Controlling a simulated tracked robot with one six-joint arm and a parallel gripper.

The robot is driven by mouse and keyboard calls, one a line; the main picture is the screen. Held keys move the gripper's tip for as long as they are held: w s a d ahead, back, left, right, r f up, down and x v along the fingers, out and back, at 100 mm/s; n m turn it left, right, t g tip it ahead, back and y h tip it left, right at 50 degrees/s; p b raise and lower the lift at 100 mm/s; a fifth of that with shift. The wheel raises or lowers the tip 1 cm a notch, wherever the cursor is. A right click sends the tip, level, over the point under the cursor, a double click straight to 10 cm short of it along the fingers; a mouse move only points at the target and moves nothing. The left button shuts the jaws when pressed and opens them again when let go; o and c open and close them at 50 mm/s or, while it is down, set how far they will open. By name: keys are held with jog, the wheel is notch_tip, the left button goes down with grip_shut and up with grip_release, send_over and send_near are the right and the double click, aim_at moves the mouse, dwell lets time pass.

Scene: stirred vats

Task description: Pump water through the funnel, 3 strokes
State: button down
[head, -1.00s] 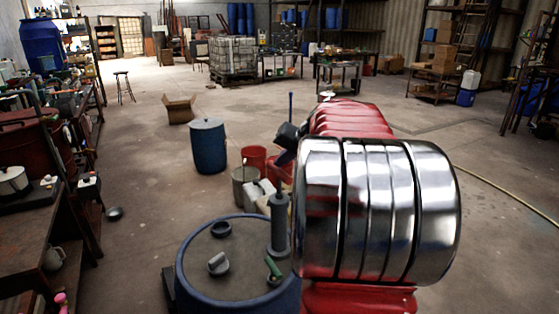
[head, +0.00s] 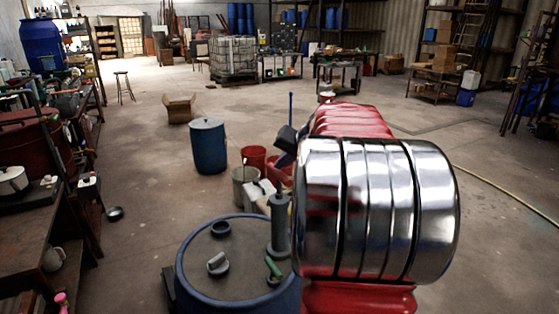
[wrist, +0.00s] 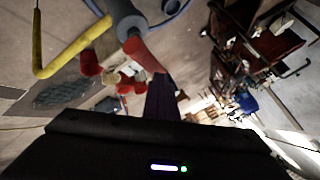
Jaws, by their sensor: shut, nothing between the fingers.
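A blue drum (head: 190,285) stands in front of me in the head view. A grey upright cylinder (head: 280,228), like a pump body, rises from its lid beside my arm. A grey ring (head: 220,228), a grey cap-like piece (head: 217,264) and a green-handled piece (head: 272,267) are on the lid. My gripper (wrist: 162,98) is shut and empty in the wrist view, near a grey cylinder (wrist: 129,18) and a bent yellow bar (wrist: 65,48). I cannot tell whether it touches them. No funnel is clearly identifiable; my arm hides much of the middle.
A blue lidded barrel (head: 208,147), a red bucket (head: 254,158) and a grey bucket (head: 244,185) stand beyond the drum. A cluttered workbench (head: 40,235) lines the left. A cardboard box (head: 180,108) lies farther back. The right floor is open, crossed by a yellow hose (head: 508,198).

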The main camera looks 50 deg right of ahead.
aim_at(283, 174)
jog(key=shift+f, duration=2.1)
dwell(2.5)
jog(key=shift+r, duration=3.7)
jog(key=shift+r, duration=3)
